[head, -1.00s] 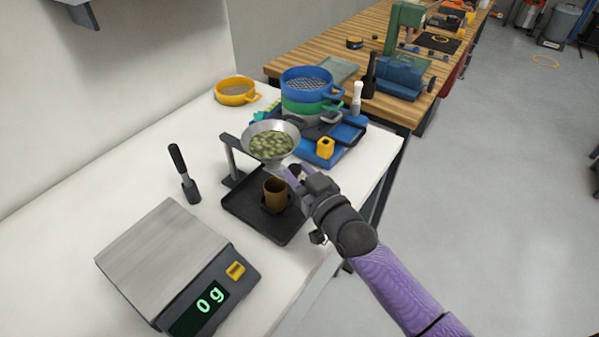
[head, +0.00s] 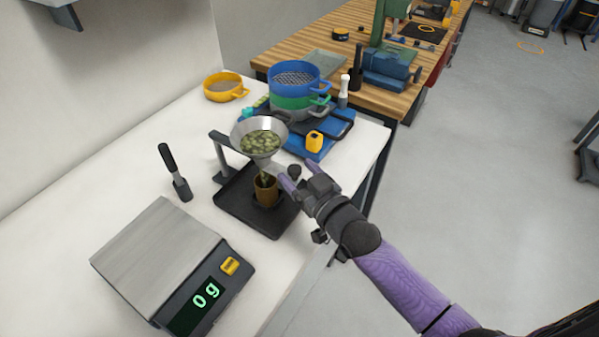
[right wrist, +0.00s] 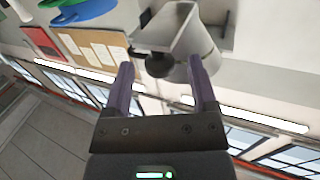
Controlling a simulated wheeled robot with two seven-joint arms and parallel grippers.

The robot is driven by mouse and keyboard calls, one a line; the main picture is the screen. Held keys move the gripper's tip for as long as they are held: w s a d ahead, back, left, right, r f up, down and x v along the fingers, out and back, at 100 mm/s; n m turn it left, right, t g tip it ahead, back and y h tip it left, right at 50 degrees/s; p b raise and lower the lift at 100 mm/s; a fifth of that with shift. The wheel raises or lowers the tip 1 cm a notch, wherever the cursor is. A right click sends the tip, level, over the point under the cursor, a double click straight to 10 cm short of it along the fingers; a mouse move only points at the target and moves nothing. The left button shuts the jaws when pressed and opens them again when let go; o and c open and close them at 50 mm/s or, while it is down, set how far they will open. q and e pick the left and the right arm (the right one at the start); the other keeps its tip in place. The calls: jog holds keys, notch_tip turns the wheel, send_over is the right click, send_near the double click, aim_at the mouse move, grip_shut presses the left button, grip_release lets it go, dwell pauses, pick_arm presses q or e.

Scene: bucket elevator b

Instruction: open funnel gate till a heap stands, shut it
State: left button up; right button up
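The metal funnel (head: 236,136) hangs on a stand over a black tray (head: 232,200) and holds green pellets (head: 262,142). Green material (head: 264,175) shows between the funnel's outlet and the brown cup (head: 266,193) below it. How full the cup is I cannot tell. My right gripper (head: 294,176) is beside the funnel's outlet. In the right wrist view its two purple fingers (right wrist: 162,82) stand wide apart, with a dark round knob (right wrist: 158,66) of the gate between and just beyond the tips, apparently untouched. My left gripper is not in view.
A scale (head: 160,255) reading 0 g stands at the front left, with a dark-handled tool (head: 174,172) behind it. White tabletop is free around the tool.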

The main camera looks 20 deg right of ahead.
jog(key=p+v, duration=0.1)
jog(key=v, duration=0.9)
jog(key=shift+a, duration=0.1)
jog(key=s+d+f+g+h+b, duration=0.1)
jog(key=s+f+g, duration=0.25)
jog(key=f, duration=0.65)
jog(key=s+d+f+m+g+h+b, duration=0.1)
jog(key=s+f+g+h+b, duration=0.3)
jog(key=f, duration=0.6)
jog(key=s+d+f+g+y+p, duration=0.15)
jog(key=s+f, duration=0.35)
jog(key=f, duration=0.5)
jog(key=s+a+f+g+h+b, duration=0.1)
jog(key=s+f+g, duration=0.3)
jog(key=s, duration=0.5)
jog(key=s+a+f+g+b, duration=0.1)
jog(key=s+f+g+b, duration=0.1)
jog(key=s+f, duration=0.4)
jog(key=s+g, duration=0.1)
jog(key=s, duration=0.2)
jog(key=shift+s+a+f+g+h, duration=0.25)
jog(key=shift+s+f+g+h, duration=0.1)
jog(key=shift+s+f+g, duration=0.05)
jog(key=shift+c, duration=0.2)
